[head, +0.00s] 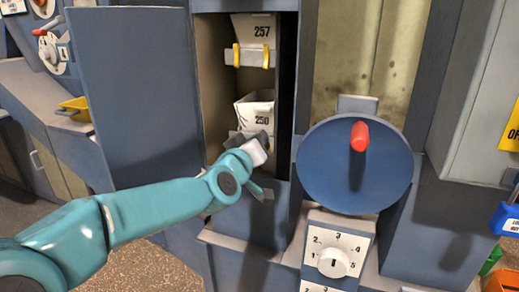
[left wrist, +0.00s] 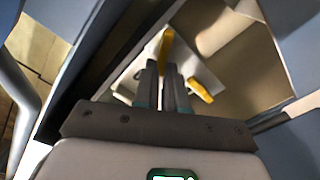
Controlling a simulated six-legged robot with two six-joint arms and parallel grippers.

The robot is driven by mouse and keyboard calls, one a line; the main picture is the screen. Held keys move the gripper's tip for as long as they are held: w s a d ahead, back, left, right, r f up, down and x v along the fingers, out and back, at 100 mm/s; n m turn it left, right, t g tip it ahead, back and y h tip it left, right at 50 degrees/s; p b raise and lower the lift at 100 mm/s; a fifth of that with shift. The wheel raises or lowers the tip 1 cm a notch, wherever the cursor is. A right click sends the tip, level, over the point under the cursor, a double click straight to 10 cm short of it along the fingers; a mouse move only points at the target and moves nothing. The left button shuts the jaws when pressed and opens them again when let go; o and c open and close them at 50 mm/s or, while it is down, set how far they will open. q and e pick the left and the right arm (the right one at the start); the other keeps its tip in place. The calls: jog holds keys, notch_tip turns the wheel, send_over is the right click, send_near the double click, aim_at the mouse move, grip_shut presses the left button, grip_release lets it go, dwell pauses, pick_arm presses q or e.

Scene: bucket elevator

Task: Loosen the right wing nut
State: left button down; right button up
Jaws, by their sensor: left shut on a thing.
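The bucket marked 250 (head: 258,106) hangs low in the open shaft. My left gripper (head: 248,138) reaches in from the left and hides the lower front of this bucket in the head view, with its wing nuts. In the left wrist view, my left gripper (left wrist: 162,68) is shut on a yellow wing nut (left wrist: 166,45) at its fingertips. A second yellow wing nut (left wrist: 200,90) sits to the right of the fingers, apart from them, on the same pale plate (left wrist: 195,60). I cannot tell from the head view which side the held nut is on. My right gripper is out of view.
Above hangs the bucket marked 257 (head: 256,32) with two yellow wing nuts on its bracket. The open blue door (head: 133,90) stands left of the shaft. A blue wheel with a red knob (head: 359,137) stands close on the right, above a white dial (head: 333,262).

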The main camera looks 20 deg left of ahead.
pick_arm(q)
jog(key=shift+a+f+n+b, duration=0.2)
jog(key=shift+n+b, duration=0.8)
jog(key=shift+n, duration=0.75)
jog(key=shift+a+f+n+b, duration=0.1)
jog(key=shift+f+n+b, duration=0.2)
jog(key=shift+n+b, duration=1.1)
jog(key=shift+a+f+n+b, duration=0.2)
jog(key=shift+n+b, duration=0.45)
jog(key=shift+n, duration=1.4)
jog(key=shift+d, duration=0.1)
jog(key=c, duration=1.2)
grip_release()
jog(key=s+p, duration=0.1)
jog(key=s, duration=1.5)
jog(key=shift+s+a, duration=0.2)
jog(key=shift+a, duration=0.1)
